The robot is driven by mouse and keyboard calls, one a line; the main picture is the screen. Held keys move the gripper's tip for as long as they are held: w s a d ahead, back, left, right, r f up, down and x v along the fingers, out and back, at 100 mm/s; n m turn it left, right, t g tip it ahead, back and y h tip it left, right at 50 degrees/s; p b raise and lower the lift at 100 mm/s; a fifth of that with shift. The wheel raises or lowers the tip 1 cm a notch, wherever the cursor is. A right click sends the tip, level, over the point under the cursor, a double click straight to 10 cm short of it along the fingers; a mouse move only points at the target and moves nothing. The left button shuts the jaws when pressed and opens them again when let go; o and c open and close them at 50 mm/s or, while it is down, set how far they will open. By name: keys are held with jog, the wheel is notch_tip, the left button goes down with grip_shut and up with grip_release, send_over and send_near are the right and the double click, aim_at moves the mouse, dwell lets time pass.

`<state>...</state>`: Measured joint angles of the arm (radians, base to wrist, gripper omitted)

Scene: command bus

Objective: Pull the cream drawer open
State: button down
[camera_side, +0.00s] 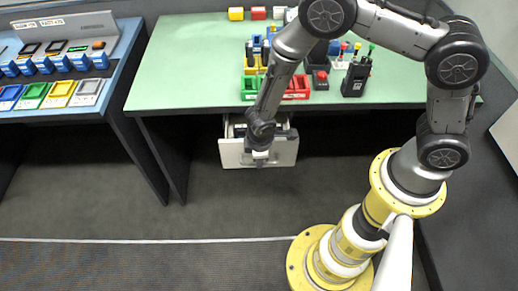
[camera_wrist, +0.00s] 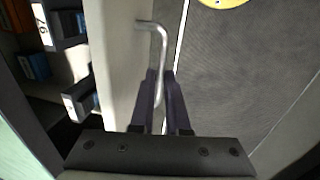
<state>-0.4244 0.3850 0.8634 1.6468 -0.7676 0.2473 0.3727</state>
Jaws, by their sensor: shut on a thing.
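The cream drawer (camera_side: 231,155) hangs under the green-topped table and stands partly open, with some of its inside showing behind the front panel. In the wrist view its cream front (camera_wrist: 112,35) runs along the left of a metal bar handle (camera_wrist: 163,45). My gripper (camera_side: 258,163) is at the middle of the drawer front. In the wrist view my gripper's dark fingers (camera_wrist: 160,100) are shut around the handle, one on each side of it. The lower part of the handle is partly hidden between the fingers. In the side view my wrist hides the handle.
The green table (camera_side: 185,70) carries coloured bins (camera_side: 297,88), a black radio (camera_side: 356,78) and small blocks. A blue-topped desk with coloured switches (camera_side: 60,92) stands at the left. Dark and blue items (camera_wrist: 75,100) lie inside the drawer. The floor (camera_side: 200,215) before the drawer is clear.

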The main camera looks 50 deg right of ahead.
jog(key=shift+s+a, duration=0.1)
jog(key=shift+a, duration=0.1)
jog(key=c, duration=0.9)
grip_release()
jog(key=r, duration=0.4)
jog(key=s+a+r, duration=0.1)
jog(key=r, duration=0.4)
jog(key=s+r, duration=0.1)
jog(key=r, duration=0.3)
jog(key=shift+a+r, duration=0.3)
jog(key=shift+a, duration=0.05)
jog(key=shift+w+d, duration=0.1)
